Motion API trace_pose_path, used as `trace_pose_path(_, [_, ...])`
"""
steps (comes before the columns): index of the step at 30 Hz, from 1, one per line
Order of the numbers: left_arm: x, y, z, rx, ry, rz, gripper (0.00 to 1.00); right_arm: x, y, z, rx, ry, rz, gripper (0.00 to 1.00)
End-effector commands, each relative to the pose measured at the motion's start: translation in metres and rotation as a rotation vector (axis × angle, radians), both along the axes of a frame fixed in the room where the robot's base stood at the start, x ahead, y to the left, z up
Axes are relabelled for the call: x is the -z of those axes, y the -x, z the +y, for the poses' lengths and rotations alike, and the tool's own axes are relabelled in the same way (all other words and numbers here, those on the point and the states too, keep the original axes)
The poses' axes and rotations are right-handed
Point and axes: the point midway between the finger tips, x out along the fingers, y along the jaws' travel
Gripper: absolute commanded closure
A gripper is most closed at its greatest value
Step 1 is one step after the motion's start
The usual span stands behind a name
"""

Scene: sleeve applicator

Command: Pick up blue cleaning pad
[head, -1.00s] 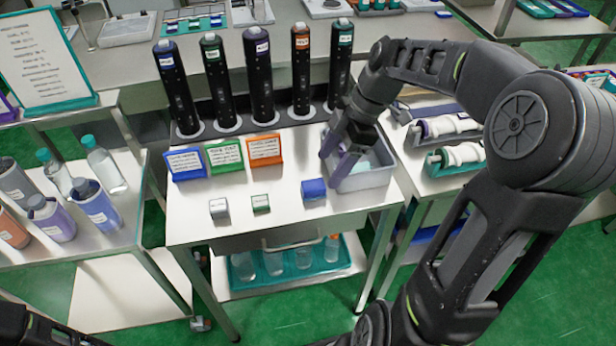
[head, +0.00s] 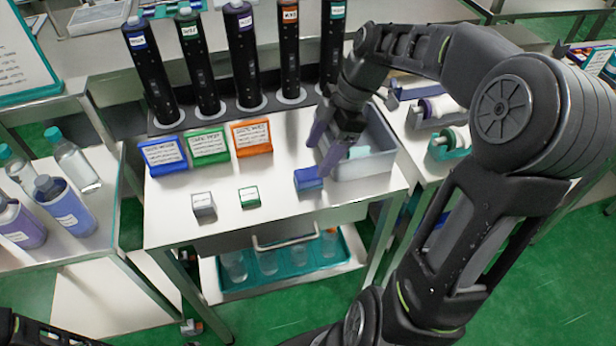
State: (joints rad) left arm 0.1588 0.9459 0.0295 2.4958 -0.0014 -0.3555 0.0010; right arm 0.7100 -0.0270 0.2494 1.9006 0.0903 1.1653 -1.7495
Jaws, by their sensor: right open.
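The blue cleaning pad (head: 308,180) is a small blue block on the steel cart top, near its front edge and right of the middle. My right gripper (head: 320,155) is open, pointing down just behind and above the pad, beside the grey bin. Its fingers look close to the pad, but I cannot tell whether they touch it. Nothing shows between the fingers. My left gripper is out of view; only a dark part of my left arm shows at the bottom left corner.
A grey pad (head: 203,205) and a green pad (head: 249,197) lie left of the blue one. Behind stand blue, green and orange sign cards (head: 252,137) and several tall black cylinders (head: 245,60). A grey bin (head: 372,165) stands at right.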

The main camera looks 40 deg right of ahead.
Motion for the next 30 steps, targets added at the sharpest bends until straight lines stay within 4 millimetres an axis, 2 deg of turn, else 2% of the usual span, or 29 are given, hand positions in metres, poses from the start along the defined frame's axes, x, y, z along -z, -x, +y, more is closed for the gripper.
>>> trace_pose_path(6, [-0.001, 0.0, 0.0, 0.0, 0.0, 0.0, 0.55, 0.019, -0.002, 0.007, 0.0, -0.002, 0.002, 0.33])
trace_pose_path(17, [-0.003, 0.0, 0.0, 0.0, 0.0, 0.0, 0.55, 0.023, -0.003, 0.008, 0.0, -0.002, 0.002, 0.33])
trace_pose_path(25, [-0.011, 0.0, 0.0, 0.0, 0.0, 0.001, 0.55, 0.058, -0.009, 0.019, -0.002, -0.002, 0.003, 0.33])
trace_pose_path(30, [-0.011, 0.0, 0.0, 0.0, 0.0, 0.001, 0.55, 0.068, -0.011, 0.023, 0.0, 0.0, 0.0, 0.33])
